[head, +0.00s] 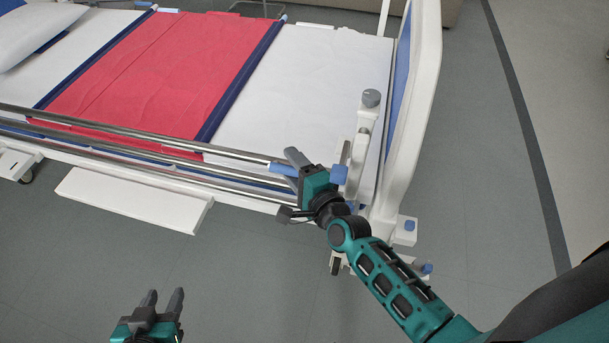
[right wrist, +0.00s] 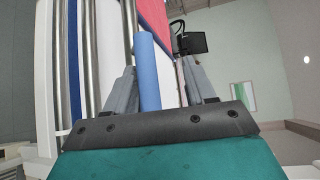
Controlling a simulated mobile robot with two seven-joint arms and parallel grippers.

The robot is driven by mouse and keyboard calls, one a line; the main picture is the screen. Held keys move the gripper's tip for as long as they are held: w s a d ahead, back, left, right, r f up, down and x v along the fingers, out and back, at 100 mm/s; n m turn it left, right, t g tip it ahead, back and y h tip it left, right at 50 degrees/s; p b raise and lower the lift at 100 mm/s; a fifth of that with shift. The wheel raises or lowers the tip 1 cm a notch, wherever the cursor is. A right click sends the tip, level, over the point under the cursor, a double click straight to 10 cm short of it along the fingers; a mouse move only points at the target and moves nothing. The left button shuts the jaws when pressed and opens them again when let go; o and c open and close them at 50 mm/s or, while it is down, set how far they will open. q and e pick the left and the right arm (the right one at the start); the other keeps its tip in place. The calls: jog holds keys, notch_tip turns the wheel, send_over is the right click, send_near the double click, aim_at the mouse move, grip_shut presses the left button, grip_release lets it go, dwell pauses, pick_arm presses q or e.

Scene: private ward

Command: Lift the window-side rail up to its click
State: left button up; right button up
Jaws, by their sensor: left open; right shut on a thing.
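The near-side bed rail (head: 150,150) is a set of long parallel metal bars running along the bed's side, about level with the mattress edge; its bars also show at the left in the right wrist view (right wrist: 92,60). A blue grip (head: 281,169) sits at its foot-end. My right gripper (head: 291,171) is shut on this grip, which stands between the fingers in the right wrist view (right wrist: 148,72). The fingers partly hide it in the head view. My left gripper (head: 163,297) is open and empty, low over the floor, apart from the bed.
The white footboard (head: 421,85) and a grey-knobbed post (head: 371,98) stand close to my right gripper. A white panel (head: 135,199) juts out below the rail. The bed carries a red sheet (head: 165,75) and a pillow (head: 35,30). Grey floor in front is clear.

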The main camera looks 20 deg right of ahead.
jog(key=v, duration=1.2)
jog(key=shift+s+p, duration=0.3)
jog(key=shift+p, duration=0.05)
jog(key=shift+d, duration=0.1)
